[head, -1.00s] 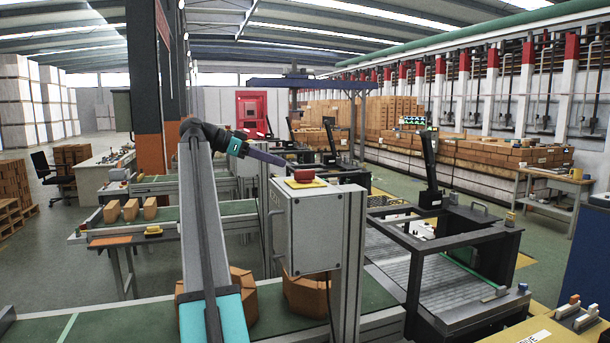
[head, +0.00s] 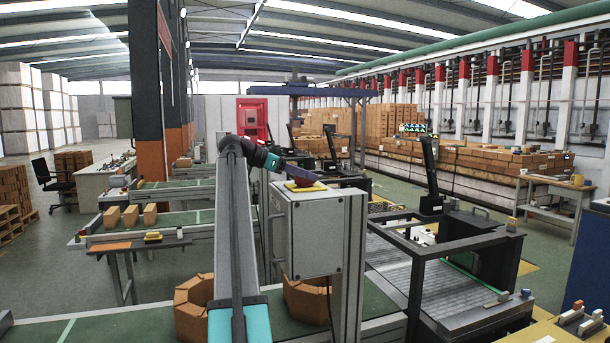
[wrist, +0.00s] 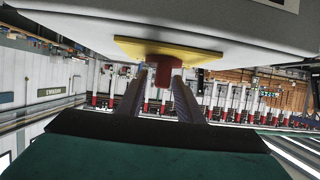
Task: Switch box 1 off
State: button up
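A grey control box (head: 312,235) stands on a post beside the green conveyor in the head view. On its top is a yellow plate (head: 312,187) with a red button (head: 299,188), partly hidden by my fingers. No label for box 1 is legible. My gripper (head: 335,181) reaches in from the left, its dark fingers over the button. In the wrist view the picture is upside down: the red button (wrist: 164,65) on the yellow plate (wrist: 190,53) shows between the tips of my open fingers (wrist: 163,82). Whether they touch it I cannot tell.
Brown octagonal blocks (head: 195,308) lie on the green conveyor (head: 385,320) below the box. A dark metal frame with rollers (head: 430,290) stands to the right. A yellow-topped panel with switches (head: 575,325) is at the lower right.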

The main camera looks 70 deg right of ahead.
jog(key=shift+c, duration=0.5)
grip_shut()
jog(key=shift+f, duration=0.15)
jog(key=shift+a+n+t+b, duration=0.1)
jog(key=shift+n+t+b, duration=0.2)
jog(key=shift+b, duration=0.1)
jog(key=shift+s+f+h, duration=0.1)
jog(key=shift+h, duration=0.2)
jog(key=n+t+h+b, duration=0.2)
jog(key=n+t, duration=0.1)
jog(key=shift+s, duration=0.1)
jog(key=n+t+h+b, duration=0.1)
jog(key=n+t, duration=0.2)
jog(key=shift+n+t, duration=0.3)
jog(key=shift+n+t+h, duration=0.4)
jog(key=shift+n+t, duration=0.2)
jog(key=shift+t, duration=0.1)
jog(key=shift+w, duration=0.2)
